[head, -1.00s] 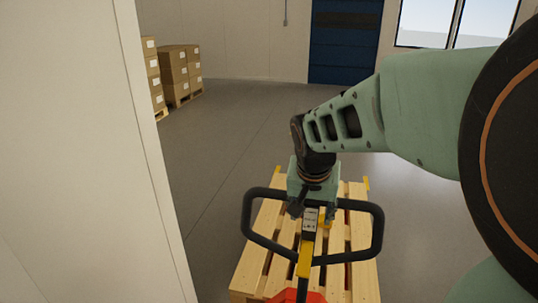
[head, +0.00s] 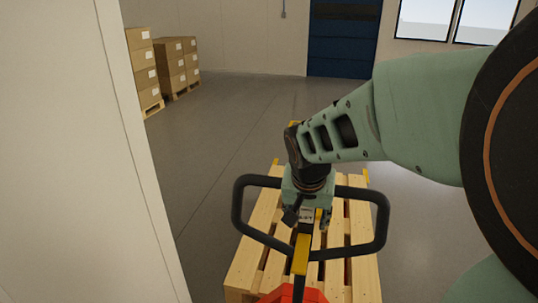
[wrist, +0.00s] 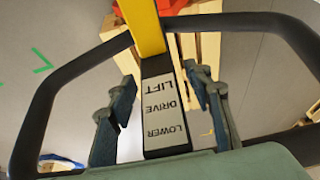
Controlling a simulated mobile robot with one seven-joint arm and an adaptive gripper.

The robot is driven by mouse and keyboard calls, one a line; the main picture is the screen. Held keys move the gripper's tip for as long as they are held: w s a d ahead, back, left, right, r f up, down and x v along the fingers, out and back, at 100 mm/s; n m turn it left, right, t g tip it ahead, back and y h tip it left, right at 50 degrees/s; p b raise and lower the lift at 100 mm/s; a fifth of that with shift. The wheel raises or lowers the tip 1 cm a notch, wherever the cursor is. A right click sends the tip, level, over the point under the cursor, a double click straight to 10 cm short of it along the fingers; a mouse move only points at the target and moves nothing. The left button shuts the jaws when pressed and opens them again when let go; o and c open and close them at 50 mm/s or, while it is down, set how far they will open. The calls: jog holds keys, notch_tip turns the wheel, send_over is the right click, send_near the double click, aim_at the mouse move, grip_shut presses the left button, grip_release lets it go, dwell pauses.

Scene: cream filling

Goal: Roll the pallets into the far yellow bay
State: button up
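A wooden pallet (head: 245,275) lies low in front of me in the head view, with a red pallet jack (head: 290,294) at its near end. The jack's black loop handle (head: 380,225) has a yellow stem, and a LIFT / DRIVE / LOWER label (wrist: 163,107) shows in the wrist view. My gripper (head: 306,216) is over the middle of the handle. In the wrist view its fingers (wrist: 160,95) stand apart on both sides of the labelled centre piece, with gaps visible. Small yellow marks (head: 365,176) show by the pallet's far corners; no full bay outline is clear.
A pale wall edge (head: 140,150) stands close on the left. Boxes stacked on pallets (head: 145,70) stand at the back left. A blue door (head: 343,40) and windows (head: 450,20) are in the back wall. Grey floor (head: 235,120) between is open.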

grip_shut()
dwell(0.7)
